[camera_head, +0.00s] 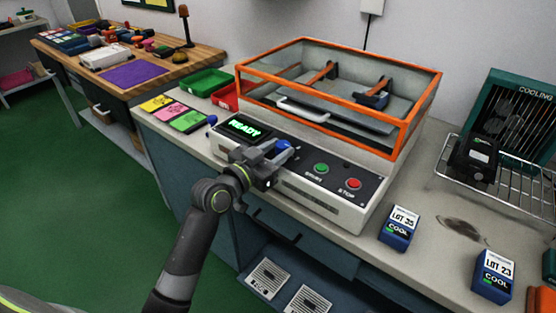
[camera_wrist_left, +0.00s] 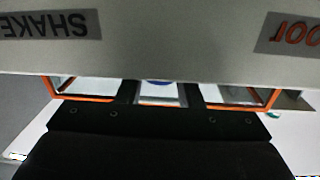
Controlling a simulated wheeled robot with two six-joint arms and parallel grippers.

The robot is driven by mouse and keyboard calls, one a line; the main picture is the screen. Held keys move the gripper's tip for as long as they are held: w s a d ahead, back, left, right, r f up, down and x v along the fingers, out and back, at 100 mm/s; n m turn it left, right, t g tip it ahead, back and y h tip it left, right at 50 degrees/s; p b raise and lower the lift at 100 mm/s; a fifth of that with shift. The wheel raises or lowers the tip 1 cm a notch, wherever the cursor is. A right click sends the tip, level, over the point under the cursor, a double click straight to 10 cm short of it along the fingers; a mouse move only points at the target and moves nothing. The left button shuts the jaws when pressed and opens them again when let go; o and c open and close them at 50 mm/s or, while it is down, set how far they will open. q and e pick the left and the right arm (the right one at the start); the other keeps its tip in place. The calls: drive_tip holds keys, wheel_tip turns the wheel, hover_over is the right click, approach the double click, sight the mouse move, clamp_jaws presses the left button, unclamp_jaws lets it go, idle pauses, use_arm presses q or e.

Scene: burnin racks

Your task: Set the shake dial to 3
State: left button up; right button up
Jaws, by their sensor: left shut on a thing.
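The shake machine's front panel (camera_head: 301,172) carries a blue dial (camera_head: 284,146), a green READY display (camera_head: 245,127), a green start button (camera_head: 321,168) and a red stop button (camera_head: 353,184). My left gripper (camera_head: 276,155) is at the panel, shut on the blue dial and covering part of it. The dial's numbers and pointer are hidden or too small to read. In the left wrist view a sliver of blue (camera_wrist_left: 159,81) shows between the fingers, and an upside-down SHAKE label (camera_wrist_left: 48,24) shows at top left. My right gripper is out of view.
A clear box with an orange frame (camera_head: 405,121) tops the machine. Blue lot boxes (camera_head: 397,235) (camera_head: 493,276) stand on the counter to the right, near a cooling rack (camera_head: 508,190). Coloured cards (camera_head: 187,122) and a green bin (camera_head: 207,82) lie to the left.

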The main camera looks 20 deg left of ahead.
use_arm(q)
drive_tip(key=shift+a+f+m+g+h+b, duration=0.2)
drive_tip(key=shift+m+g+h+b, duration=0.1)
drive_tip(key=shift+m+h+b, duration=0.5)
drive_tip(key=shift+r+b, duration=0.1)
drive_tip(key=shift+b, duration=0.25)
drive_tip(key=shift+r+g+h, duration=0.15)
drive_tip(key=shift+g+h, duration=0.15)
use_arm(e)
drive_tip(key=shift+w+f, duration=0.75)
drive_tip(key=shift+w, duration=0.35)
use_arm(q)
drive_tip(key=o, duration=1)
drive_tip(key=shift+v, duration=8.6)
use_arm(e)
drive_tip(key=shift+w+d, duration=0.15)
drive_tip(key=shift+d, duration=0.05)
